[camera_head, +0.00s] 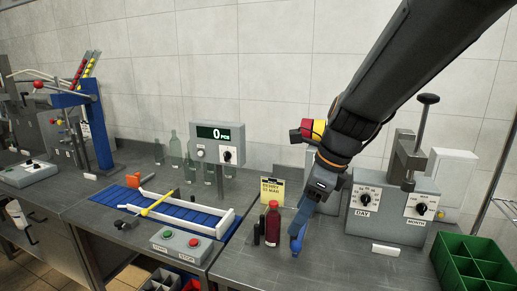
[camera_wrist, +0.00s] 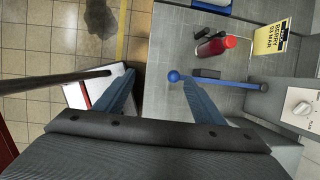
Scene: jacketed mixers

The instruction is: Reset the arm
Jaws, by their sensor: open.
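My gripper (camera_head: 298,238) hangs over the metal worktop, pointing down, between a red bottle (camera_head: 272,226) and the grey date machine (camera_head: 385,213) with its DAY and MONTH dials. In the wrist view my blue fingers (camera_wrist: 158,85) are spread apart with nothing held between them. A blue ball-ended lever (camera_wrist: 215,81) reaches from the machine towards the right finger; I cannot tell whether they touch. The red bottle also shows in the wrist view (camera_wrist: 214,47), beyond the fingers and apart from them.
A yellow date card (camera_head: 271,191) stands behind the bottle, and small dark pieces (camera_head: 257,233) are beside it. A green divided crate (camera_head: 475,262) is at the right. A counter display (camera_head: 217,143), a blue conveyor (camera_head: 180,210) and a button box (camera_head: 181,244) stand left.

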